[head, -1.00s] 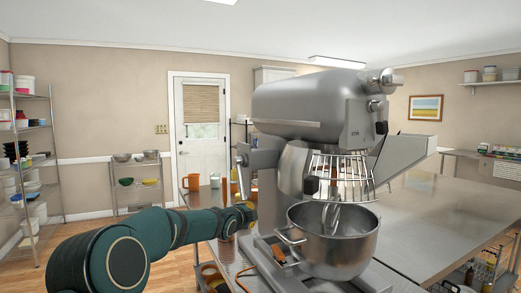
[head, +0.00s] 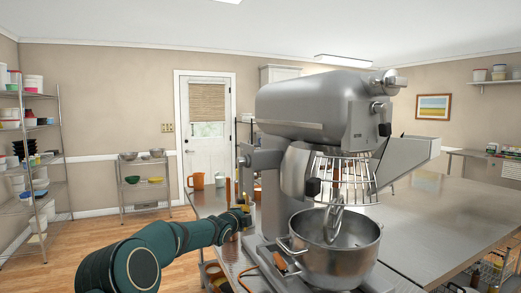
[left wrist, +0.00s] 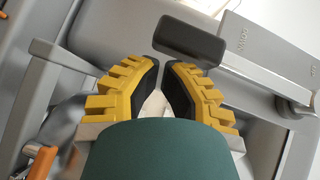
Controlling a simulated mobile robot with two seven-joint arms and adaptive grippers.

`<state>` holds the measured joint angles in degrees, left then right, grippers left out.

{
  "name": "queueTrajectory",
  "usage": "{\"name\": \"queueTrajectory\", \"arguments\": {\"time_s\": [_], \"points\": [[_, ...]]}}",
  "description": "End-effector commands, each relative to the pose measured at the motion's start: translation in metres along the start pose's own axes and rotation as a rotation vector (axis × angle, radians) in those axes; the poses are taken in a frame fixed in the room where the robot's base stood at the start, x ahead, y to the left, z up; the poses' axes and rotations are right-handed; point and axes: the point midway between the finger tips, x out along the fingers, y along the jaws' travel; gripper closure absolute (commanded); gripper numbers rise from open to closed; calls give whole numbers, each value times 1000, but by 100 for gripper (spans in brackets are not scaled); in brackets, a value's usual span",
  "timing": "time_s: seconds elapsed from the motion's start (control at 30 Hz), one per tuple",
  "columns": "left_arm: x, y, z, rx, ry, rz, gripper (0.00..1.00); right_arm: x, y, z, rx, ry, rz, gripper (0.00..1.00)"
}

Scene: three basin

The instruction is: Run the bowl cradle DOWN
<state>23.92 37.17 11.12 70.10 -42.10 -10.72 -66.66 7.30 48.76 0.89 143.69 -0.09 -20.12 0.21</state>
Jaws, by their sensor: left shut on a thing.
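The large grey stand mixer (head: 315,108) stands on the steel table. Its steel bowl (head: 335,262) sits upright in front of the column, below the wire guard (head: 340,180), with the hook (head: 333,222) reaching into it. The cradle behind the bowl is mostly hidden. My left gripper (head: 240,212) is at the mixer's left side. In the left wrist view its yellow, black-padded fingers (left wrist: 164,68) are shut at the black grip (left wrist: 190,40) of a grey lever (left wrist: 265,75) with lettering beside it. The contact is partly hidden. My right gripper is not in view.
The steel table (head: 430,215) has free room to the right of the mixer. An orange mug (head: 196,181) stands on the table behind my left arm. A wire shelf (head: 142,183) is by the far wall and a tall rack (head: 35,150) is at the left.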

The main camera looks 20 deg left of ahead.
Motion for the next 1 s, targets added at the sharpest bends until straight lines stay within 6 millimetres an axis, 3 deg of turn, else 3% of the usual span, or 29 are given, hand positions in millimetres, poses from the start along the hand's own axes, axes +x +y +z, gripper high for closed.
{"name": "queueTrajectory", "arguments": {"time_s": [0.73,1.0], "points": [[5,0,7,-1,-3,0,100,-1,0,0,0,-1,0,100],[3,2,1,0,-1,-1,100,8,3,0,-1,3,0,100]]}}
